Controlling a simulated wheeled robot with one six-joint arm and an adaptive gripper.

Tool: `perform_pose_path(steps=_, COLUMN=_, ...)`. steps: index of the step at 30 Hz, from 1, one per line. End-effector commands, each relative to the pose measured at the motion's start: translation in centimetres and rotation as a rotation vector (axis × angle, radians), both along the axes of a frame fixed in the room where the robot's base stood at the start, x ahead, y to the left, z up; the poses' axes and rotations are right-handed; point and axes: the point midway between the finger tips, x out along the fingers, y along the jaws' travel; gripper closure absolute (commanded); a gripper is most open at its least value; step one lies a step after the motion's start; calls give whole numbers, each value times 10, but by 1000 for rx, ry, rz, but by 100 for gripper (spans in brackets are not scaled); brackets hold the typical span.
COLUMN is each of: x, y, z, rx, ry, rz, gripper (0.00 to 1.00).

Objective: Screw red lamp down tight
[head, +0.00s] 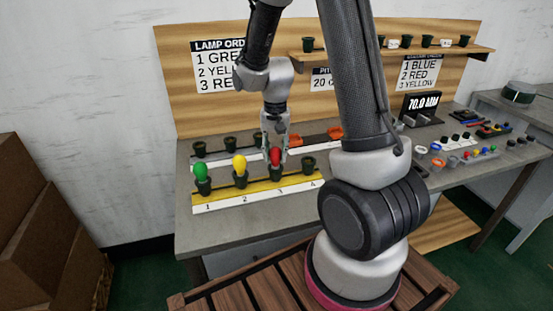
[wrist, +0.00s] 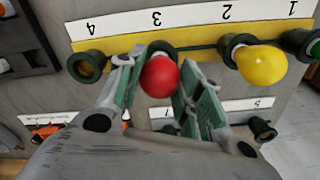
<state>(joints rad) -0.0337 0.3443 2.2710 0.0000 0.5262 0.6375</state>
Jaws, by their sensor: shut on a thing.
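The red lamp (head: 275,156) is upright at socket 3 of the yellow strip (head: 260,192). My gripper (head: 274,150) reaches down from above and is shut on the red lamp. In the wrist view the red lamp (wrist: 159,77) sits between the two green-lined fingers (wrist: 155,85), over the dark socket marked 3. The fingers and lamp hide most of that socket, so I cannot tell how deep the lamp sits.
A yellow lamp (head: 239,164) stands in socket 2 and a green lamp (head: 201,171) in socket 1. Socket 4 (head: 309,165) is empty. A row of dark sockets (head: 228,143) lies behind. Small parts (head: 463,155) crowd the table's right side.

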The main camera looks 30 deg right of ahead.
Motion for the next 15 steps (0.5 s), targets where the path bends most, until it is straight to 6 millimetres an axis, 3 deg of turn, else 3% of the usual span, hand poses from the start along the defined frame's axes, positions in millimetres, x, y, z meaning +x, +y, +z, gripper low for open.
perform_pose_path(steps=5, x=0, y=0, z=0, rx=0, ry=0, rz=-38, gripper=82)
perform_pose_path(steps=12, x=0, y=0, z=-1, rx=0, ry=0, rz=-352, gripper=82)
perform_pose_path(steps=15, x=0, y=0, z=-1, rx=0, ry=0, rz=-398, gripper=82)
